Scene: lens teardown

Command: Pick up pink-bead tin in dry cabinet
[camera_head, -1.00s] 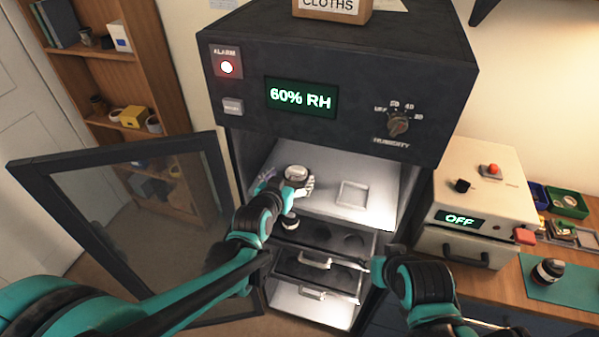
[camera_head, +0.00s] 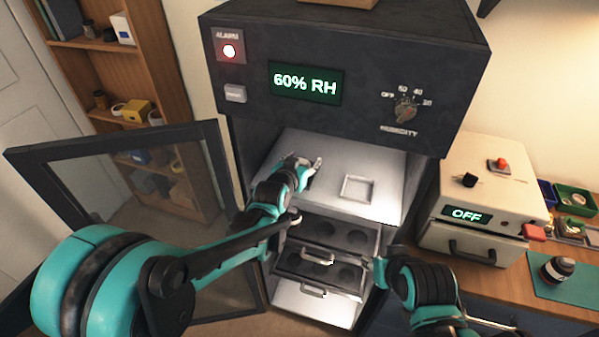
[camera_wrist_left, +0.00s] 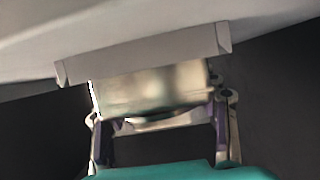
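My left gripper (camera_head: 314,166) is over the pale upper shelf (camera_head: 378,207) of the dry cabinet (camera_head: 345,45), left of a small square recess or tray (camera_head: 359,189). No tin shows clearly in the head view. In the left wrist view, a blurred, shiny metallic body (camera_wrist_left: 152,90) lies between or just beyond the spread fingers of the left gripper (camera_wrist_left: 165,128). It may be the tin, but I see no pink beads. A gap shows by the right finger. My right gripper (camera_head: 376,266) is beside the drawers; its fingers are too small to read.
The glass door (camera_head: 125,225) stands open at left. Two drawers with round wells (camera_head: 350,237) are pulled out below the shelf. A bench at right holds a white OFF box (camera_head: 480,200) and a lens (camera_head: 557,269) on a green mat. The shelf's right side is clear.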

